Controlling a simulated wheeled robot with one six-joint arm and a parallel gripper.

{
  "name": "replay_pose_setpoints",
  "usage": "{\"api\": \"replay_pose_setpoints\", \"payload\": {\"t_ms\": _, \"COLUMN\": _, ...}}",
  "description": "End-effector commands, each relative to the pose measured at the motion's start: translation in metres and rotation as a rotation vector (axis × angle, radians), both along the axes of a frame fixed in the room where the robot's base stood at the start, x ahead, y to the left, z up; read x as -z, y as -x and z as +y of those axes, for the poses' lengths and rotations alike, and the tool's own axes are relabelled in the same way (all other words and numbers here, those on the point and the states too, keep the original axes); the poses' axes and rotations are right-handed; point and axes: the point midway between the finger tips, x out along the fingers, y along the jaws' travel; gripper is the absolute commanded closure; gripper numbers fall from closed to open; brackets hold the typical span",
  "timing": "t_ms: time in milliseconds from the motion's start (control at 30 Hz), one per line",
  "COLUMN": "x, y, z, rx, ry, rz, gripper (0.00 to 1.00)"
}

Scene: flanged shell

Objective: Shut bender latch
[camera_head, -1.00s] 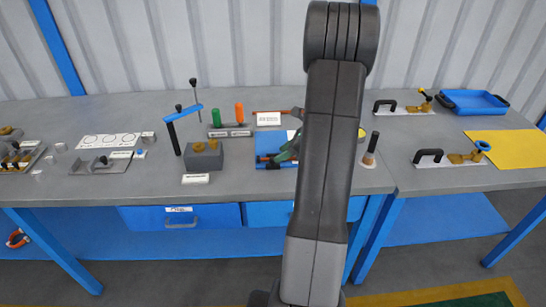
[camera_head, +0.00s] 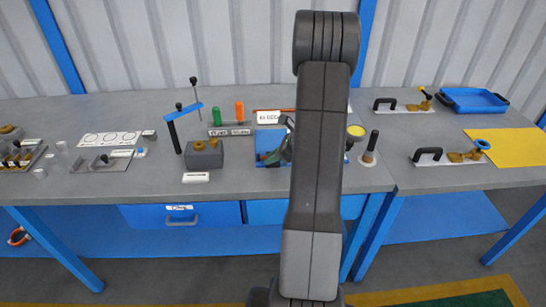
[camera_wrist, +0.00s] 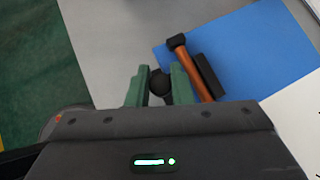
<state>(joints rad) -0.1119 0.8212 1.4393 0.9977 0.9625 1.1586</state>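The likely bender, a grey block (camera_head: 204,157) with brass-coloured pieces on top, stands left of centre on the table in the head view. Beside it rises a black post with a raised blue arm (camera_head: 184,111) and black knobs. I cannot make out which part is the latch. My gripper (camera_head: 285,150) is partly hidden by my arm, over the blue mat and to the right of the block. In the wrist view its green fingers (camera_wrist: 162,86) stand apart. A dark round knob (camera_wrist: 160,82) shows between them; I cannot tell whether it is touched or what it belongs to.
An orange-handled hammer (camera_wrist: 195,70) lies on the blue mat (camera_wrist: 245,50), close to the fingers. A black-handled tool (camera_head: 370,150) stands right of my arm. Clamps with black handles (camera_head: 428,155) and a blue tray (camera_head: 472,99) are farther right.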

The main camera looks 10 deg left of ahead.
Motion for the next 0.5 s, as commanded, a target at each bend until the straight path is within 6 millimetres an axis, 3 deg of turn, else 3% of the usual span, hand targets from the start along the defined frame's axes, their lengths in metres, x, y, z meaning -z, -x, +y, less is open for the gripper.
{"api": "replay_pose_setpoints", "payload": {"t_ms": 167, "x": 0.0, "y": -0.003, "z": 0.001, "rx": -0.001, "ry": 0.001, "rz": 0.001, "gripper": 1.0}}
{"api": "replay_pose_setpoints", "payload": {"t_ms": 400, "x": 0.0, "y": -0.028, "z": 0.008, "rx": -0.001, "ry": 0.001, "rz": 0.001, "gripper": 1.0}}
{"api": "replay_pose_setpoints", "payload": {"t_ms": 500, "x": 0.0, "y": -0.03, "z": 0.008, "rx": 0.0, "ry": 0.001, "rz": 0.0, "gripper": 1.0}}
